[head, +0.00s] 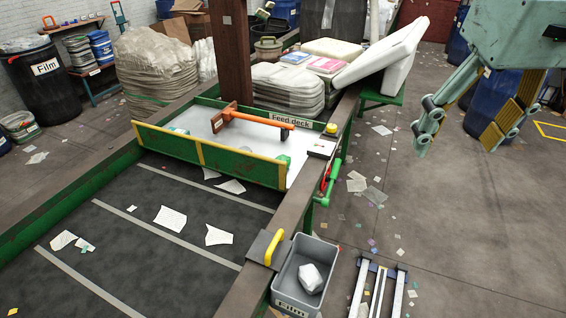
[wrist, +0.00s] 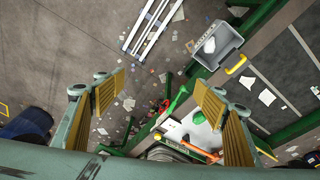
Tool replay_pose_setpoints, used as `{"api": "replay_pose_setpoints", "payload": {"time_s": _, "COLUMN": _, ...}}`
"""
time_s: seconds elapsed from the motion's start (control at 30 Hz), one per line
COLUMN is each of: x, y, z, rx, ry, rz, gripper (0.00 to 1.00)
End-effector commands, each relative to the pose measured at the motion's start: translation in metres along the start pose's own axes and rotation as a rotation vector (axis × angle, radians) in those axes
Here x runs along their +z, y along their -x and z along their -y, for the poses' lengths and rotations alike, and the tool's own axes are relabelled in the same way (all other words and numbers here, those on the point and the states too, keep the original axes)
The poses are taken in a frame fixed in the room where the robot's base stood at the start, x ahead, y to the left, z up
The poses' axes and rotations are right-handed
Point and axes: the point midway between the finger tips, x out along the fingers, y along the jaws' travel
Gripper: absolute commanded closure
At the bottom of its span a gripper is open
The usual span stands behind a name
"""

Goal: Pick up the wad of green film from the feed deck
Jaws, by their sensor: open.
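The wad of green film (head: 284,159) lies on the white feed deck (head: 297,166), near its right end and close behind the green front panel, which hides part of it. My gripper (head: 456,142) is open and empty, high up to the right of the deck, over the floor. In the wrist view its two fingers (wrist: 158,90) are wide apart with floor and the deck's edge between them.
An orange-handled tool (head: 250,120) lies across the deck behind the wad. A green and yellow panel (head: 215,160) fronts the deck. A grey Film bin (head: 290,291) with a white wad (head: 312,278) sits at the front right. White mattresses (head: 385,55) lean behind.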

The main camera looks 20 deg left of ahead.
Motion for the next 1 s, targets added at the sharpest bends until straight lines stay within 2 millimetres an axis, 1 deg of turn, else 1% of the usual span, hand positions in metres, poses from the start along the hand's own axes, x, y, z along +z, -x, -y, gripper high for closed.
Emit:
{"api": "replay_pose_setpoints", "payload": {"time_s": 0.03, "x": -0.011, "y": -0.002, "z": 0.002, "rx": -0.003, "ry": 0.016, "rz": 0.005, "gripper": 0.35}}
{"api": "replay_pose_setpoints", "payload": {"time_s": 0.1, "x": -0.024, "y": -0.005, "z": 0.003, "rx": -0.007, "ry": 0.038, "rz": 0.011, "gripper": 0.35}}
{"api": "replay_pose_setpoints", "payload": {"time_s": 0.53, "x": -0.102, "y": -0.030, "z": 0.021, "rx": -0.028, "ry": 0.171, "rz": 0.041, "gripper": 0.35}}
{"api": "replay_pose_setpoints", "payload": {"time_s": 0.77, "x": -0.143, "y": -0.049, "z": 0.034, "rx": -0.040, "ry": 0.243, "rz": 0.057, "gripper": 0.35}}
{"api": "replay_pose_setpoints", "payload": {"time_s": 1.0, "x": -0.182, "y": -0.072, "z": 0.051, "rx": -0.053, "ry": 0.317, "rz": 0.073, "gripper": 0.35}}
